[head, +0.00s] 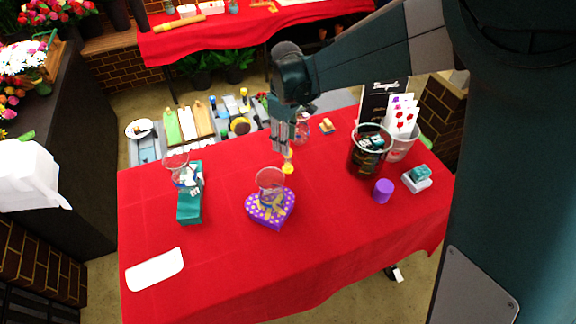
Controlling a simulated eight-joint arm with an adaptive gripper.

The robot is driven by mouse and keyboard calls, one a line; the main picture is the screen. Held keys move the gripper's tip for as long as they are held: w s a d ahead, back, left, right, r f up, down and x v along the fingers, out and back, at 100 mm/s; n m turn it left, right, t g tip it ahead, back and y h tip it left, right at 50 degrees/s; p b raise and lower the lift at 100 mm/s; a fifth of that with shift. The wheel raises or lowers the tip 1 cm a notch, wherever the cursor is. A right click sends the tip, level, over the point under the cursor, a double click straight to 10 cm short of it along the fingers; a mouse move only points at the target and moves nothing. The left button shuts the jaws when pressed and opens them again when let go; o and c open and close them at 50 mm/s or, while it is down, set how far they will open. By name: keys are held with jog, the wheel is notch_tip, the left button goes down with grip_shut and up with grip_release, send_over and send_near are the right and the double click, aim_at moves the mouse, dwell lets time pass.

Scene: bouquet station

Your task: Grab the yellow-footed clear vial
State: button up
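The clear vial shows mainly by its yellow foot (288,168), which stands on the red-covered table near the middle of the far half. Its upper part is hard to make out against the gripper and the cloth. My gripper (283,148) points down from above, with its fingertips directly over or around the upper part of the vial in the head view. The fingers are small and seen from one side, so I cannot tell whether they are apart, closed or touching the vial.
A clear glass (302,134) stands close right of my gripper. A purple heart box (270,214) bearing a glass is in front. A green box (189,212) with a jar is left, a black bucket (366,163) and purple cylinder (383,191) right. The front table area is largely clear.

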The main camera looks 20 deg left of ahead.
aim_at(288, 162)
jog(key=shift+f, duration=1.3)
jog(key=shift+w+d+f+p, duration=0.1)
jog(key=shift+w+f+p, duration=0.05)
jog(key=shift+f, duration=1.15)
jog(key=shift+w+d+f+p, duration=0.1)
jog(key=shift+f+p, duration=0.05)
jog(key=shift+f, duration=1.15)
jog(key=shift+c, duration=0.2)
grip_shut()
